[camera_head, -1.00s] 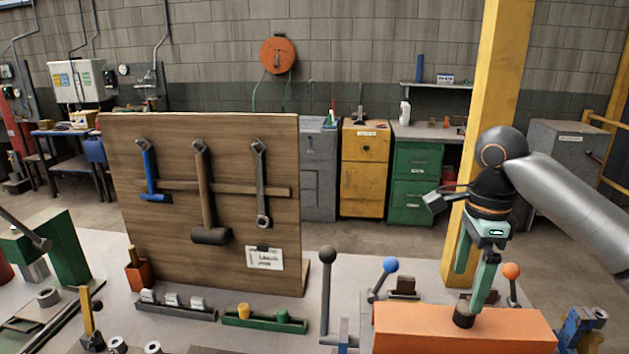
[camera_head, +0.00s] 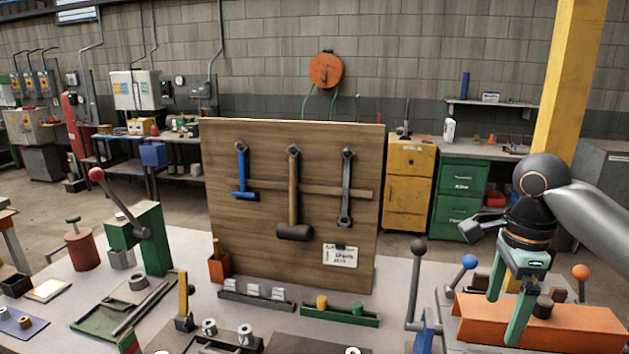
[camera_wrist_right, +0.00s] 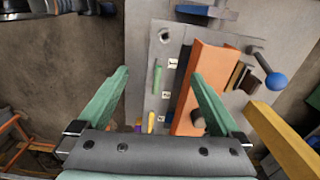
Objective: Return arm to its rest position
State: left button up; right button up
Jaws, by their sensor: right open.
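My right arm comes in from the right of the head view. Its gripper (camera_head: 503,320) has green fingers spread apart with nothing between them, pointing down in front of the orange block (camera_head: 590,331). A short dark cylinder (camera_head: 543,306) sits on top of the block, just right of the fingers and apart from them in the picture. In the wrist view the open gripper (camera_wrist_right: 160,75) shows both fingers empty, with the orange block (camera_wrist_right: 203,72) beyond the right finger. My left arm and gripper are not in view.
A wooden tool board (camera_head: 260,235) stands mid-bench with hanging tools. Levers with a black knob (camera_head: 418,247), blue knob (camera_head: 469,262) and orange knob (camera_head: 580,272) rise near the gripper. A yellow post (camera_head: 568,80) stands behind the arm. A green tray (camera_head: 340,315) lies before the board.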

jog(key=a+f+n, duration=0.1)
jog(key=f, duration=0.1)
jog(key=a+f+n, duration=0.2)
jog(key=f, duration=0.1)
jog(key=a+f+n, duration=0.1)
jog(key=f+n, duration=0.1)
jog(key=f, duration=0.1)
jog(key=shift+s+a+f, duration=0.15)
jog(key=shift+a, duration=0.1)
jog(key=s+a+f+n+t+y, duration=0.1)
jog(key=s+a+f+n+y, duration=0.1)
jog(key=s+a+f+n, duration=0.5)
jog(key=s+a+f+n+t+y, duration=0.1)
jog(key=s+a+f+n, duration=0.45)
jog(key=f, duration=0.45)
jog(key=s+d+f+n+t+h, duration=0.1)
jog(key=s+d+n, duration=0.1)
jog(key=s+d, duration=0.35)
jog(key=s+d+f+n+h, duration=0.2)
jog(key=s+d+n, duration=0.15)
jog(key=s, duration=0.25)
jog(key=w+a+f+t+y, duration=0.1)
jog(key=w+a+f+t, duration=0.1)
jog(key=f, duration=0.3)
jog(key=w+a+f+t+y, duration=0.1)
jog(key=w+a+f+t, duration=0.1)
jog(key=f, duration=0.3)
jog(key=shift+w+f+m+t, duration=0.35)
jog(key=shift+f+m+t, duration=0.05)
jog(key=shift+t, duration=0.5)
